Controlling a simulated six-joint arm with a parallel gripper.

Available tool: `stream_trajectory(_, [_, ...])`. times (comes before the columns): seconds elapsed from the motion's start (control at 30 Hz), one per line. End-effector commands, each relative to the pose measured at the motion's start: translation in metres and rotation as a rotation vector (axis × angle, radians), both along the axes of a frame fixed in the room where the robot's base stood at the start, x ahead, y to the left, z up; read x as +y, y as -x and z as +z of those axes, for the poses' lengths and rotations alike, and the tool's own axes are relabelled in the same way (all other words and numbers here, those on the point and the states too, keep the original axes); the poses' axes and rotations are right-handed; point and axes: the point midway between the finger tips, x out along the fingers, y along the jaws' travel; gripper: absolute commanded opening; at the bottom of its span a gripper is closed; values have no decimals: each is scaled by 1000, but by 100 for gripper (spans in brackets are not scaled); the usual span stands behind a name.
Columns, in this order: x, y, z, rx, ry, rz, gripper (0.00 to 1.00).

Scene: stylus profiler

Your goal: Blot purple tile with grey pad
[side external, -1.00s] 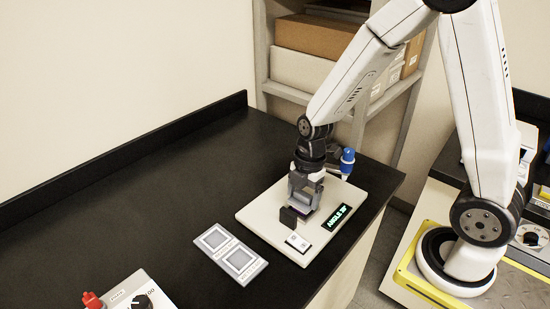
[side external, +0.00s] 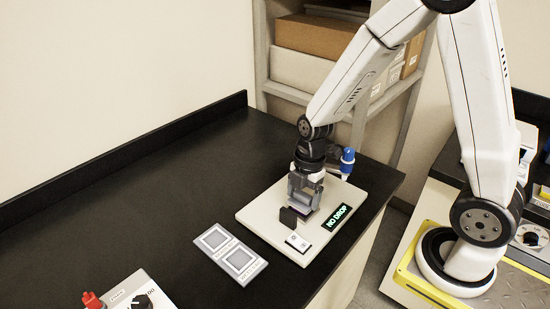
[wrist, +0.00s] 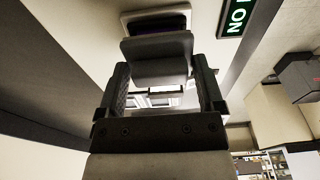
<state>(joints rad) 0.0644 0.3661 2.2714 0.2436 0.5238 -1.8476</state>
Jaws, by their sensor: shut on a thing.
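My gripper (side external: 304,190) is over the pale instrument base (side external: 262,216), pointing down. In the wrist view my gripper (wrist: 162,78) has its two fingers on either side of the grey pad (wrist: 158,66) and is shut on it. The purple tile (wrist: 158,23) shows as a dark purple strip in a pale frame just beyond the pad; the rest of it is hidden. I cannot tell whether pad and tile touch. In the side view the gripper largely hides both.
A small display (side external: 339,217) on the base reads "NO DROP". A card with two grey squares (side external: 252,273) lies left of the base. The black bench (side external: 130,205) is mostly clear.

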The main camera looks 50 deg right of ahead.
Motion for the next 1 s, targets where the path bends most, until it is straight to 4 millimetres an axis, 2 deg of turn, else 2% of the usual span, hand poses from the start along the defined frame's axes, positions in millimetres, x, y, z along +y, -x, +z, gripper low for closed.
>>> stream_trajectory(0.47, [0,1,2,2,0,0,0])
stream_trajectory(1.0, [0,0,32,-1,0,0,0])
